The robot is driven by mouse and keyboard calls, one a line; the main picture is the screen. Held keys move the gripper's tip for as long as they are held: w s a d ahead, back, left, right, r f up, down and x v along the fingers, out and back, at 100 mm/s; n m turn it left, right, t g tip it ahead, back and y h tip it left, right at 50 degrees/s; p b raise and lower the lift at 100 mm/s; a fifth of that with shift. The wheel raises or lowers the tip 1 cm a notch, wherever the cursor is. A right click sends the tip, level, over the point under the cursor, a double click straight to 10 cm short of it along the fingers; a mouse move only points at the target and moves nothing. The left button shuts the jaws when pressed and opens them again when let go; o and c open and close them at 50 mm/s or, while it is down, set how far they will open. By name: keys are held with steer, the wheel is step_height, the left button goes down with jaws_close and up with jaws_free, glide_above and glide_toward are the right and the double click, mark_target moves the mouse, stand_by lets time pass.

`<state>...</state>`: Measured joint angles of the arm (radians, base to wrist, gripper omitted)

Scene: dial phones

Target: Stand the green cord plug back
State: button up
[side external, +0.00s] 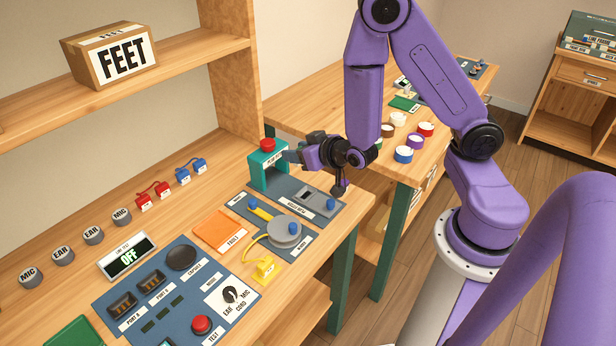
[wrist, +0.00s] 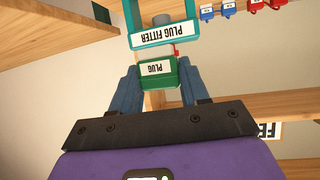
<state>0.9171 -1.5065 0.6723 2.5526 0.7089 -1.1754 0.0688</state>
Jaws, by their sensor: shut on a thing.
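The green plug (wrist: 160,78), with a white PLUG label, sits between the fingers of my gripper (wrist: 160,88) in the wrist view. My gripper is shut on it. The plug's far end is close to the teal plug fitter (wrist: 184,13) and its grey ram; I cannot tell if they touch. A small red bit shows beside the plug. In the side view my gripper (side external: 290,156) is level with the upper part of the plug fitter (side external: 258,177), which has a red button on top. There the plug is mostly hidden by the fingers.
A slate board (side external: 318,205) with a grey device lies right of the fitter. In front are a cord reel (side external: 284,233), a yellow plug (side external: 264,269), an orange mat (side external: 219,231) and a control panel (side external: 150,300). Red and blue plugs and round caps line the back.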

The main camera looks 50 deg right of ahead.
steer(key=w+r+n+y, duration=0.4)
steer(key=w+r, duration=0.3)
steer(key=r, duration=0.3)
steer(key=shift+a+r+n+y, duration=0.15)
steer(key=shift+a+n+y, duration=0.15)
steer(key=shift+n+y, duration=0.1)
steer(key=shift+w+d+r+n+g+y, duration=0.3)
steer(key=shift+w+d+n+g+y, duration=0.1)
steer(key=shift+n+y, duration=0.4)
steer(key=n+g+y, duration=0.5)
steer(key=n+y, duration=0.1)
steer(key=n, duration=0.1)
glide_above(323, 184)
step_height(323, 184, down, 14)
steer(key=shift+w+f, duration=0.1)
steer(key=shift+f, duration=4.15)
